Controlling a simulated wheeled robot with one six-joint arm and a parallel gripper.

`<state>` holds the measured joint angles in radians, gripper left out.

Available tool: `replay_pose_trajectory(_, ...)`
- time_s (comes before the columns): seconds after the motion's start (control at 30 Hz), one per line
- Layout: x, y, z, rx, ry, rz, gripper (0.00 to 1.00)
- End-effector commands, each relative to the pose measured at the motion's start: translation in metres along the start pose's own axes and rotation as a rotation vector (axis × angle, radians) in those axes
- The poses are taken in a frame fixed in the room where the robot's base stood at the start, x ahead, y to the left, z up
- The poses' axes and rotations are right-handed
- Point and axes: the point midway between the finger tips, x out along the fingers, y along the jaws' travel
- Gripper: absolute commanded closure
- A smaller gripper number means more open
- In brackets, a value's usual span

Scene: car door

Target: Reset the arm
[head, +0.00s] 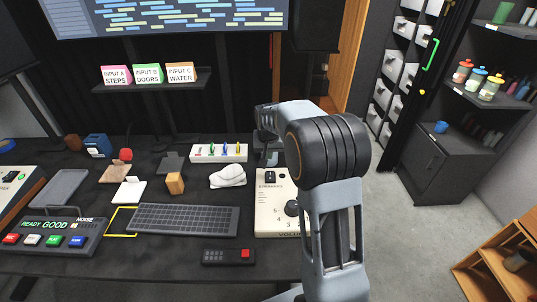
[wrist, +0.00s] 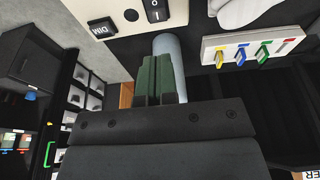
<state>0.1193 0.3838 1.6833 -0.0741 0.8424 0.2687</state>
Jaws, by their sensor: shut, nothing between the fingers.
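My arm (head: 328,150) reaches up and over the right part of the dark desk in the head view, bent at a large dark ribbed joint. My gripper (wrist: 160,75) shows in the wrist view with its green fingers together and nothing between them. In that view a grey-blue cylinder (wrist: 168,44) shows just behind the fingers; I cannot tell whether they touch. In the head view the fingers are mostly hidden behind my arm. No car door shows.
A beige control box (head: 268,215) with a switch and knob stands below my arm. A white strip with coloured levers (head: 218,152), a white mouse-like object (head: 227,176) and a keyboard (head: 186,220) lie to its left.

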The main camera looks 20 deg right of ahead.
Motion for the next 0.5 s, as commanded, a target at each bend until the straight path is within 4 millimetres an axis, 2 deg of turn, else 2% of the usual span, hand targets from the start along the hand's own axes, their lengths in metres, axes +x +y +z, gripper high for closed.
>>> replay_pose_trajectory(0.43, 0.000, 0.000, 0.000, -0.010, 0.000, 0.000, 1.00)
replay_pose_trajectory(0.5, 0.008, 0.002, 0.011, -0.049, -0.035, 0.003, 1.00)
